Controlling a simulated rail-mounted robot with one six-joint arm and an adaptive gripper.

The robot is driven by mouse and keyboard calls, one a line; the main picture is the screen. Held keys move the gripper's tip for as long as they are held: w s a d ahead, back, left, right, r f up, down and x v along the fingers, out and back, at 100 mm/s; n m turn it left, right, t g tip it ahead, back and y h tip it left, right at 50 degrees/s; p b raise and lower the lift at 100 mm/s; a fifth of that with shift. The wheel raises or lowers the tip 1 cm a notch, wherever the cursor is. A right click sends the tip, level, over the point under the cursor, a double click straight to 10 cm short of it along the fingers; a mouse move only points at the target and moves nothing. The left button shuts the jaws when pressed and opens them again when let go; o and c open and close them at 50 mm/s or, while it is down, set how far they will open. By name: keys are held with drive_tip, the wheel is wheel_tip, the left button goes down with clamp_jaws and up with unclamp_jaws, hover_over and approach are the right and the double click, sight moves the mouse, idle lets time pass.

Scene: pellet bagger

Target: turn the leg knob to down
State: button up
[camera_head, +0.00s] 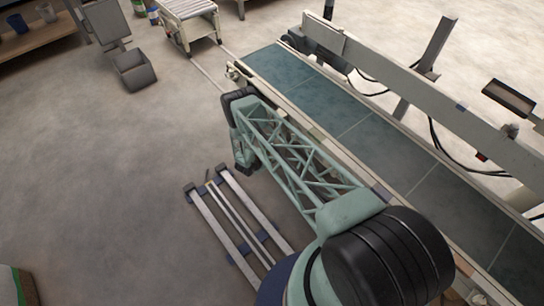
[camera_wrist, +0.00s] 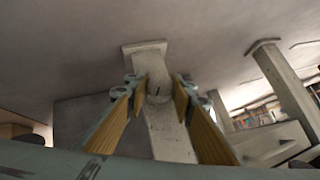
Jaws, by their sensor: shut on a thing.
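The leg knob (camera_wrist: 158,91) is a small round grey knob on a grey square leg (camera_wrist: 168,136), in the middle of the wrist view. A short dark mark shows on its face. My gripper (camera_wrist: 158,82) has its two yellow-padded fingers on either side of the knob and is shut on it. The leg ends in a flat plate (camera_wrist: 145,47) at the top of that view. In the head view my arm reaches along the near side of the conveyor (camera_head: 350,125); the knob and fingertips cannot be made out there.
Another grey leg (camera_wrist: 283,82) stands to the right in the wrist view. In the head view a rail frame (camera_head: 233,215) lies on the floor beside my arm. A grey bin (camera_head: 134,72) and a roller cart (camera_head: 188,14) stand farther back.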

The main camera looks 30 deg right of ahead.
drive_tip(key=shift+w+n+g+h, duration=0.1)
drive_tip(key=shift+n+g+h, duration=0.15)
drive_tip(key=shift+n+g, duration=0.8)
drive_tip(key=shift+w+n+g+h, duration=0.1)
drive_tip(key=shift+n+g+h, duration=0.25)
drive_tip(key=shift+g, duration=1.3)
drive_tip(key=o, duration=0.9)
drive_tip(key=shift+a+r, duration=0.1)
drive_tip(key=shift+v, duration=5.85)
drive_tip(key=shift+s+r, duration=0.1)
drive_tip(key=shift+r, duration=0.15)
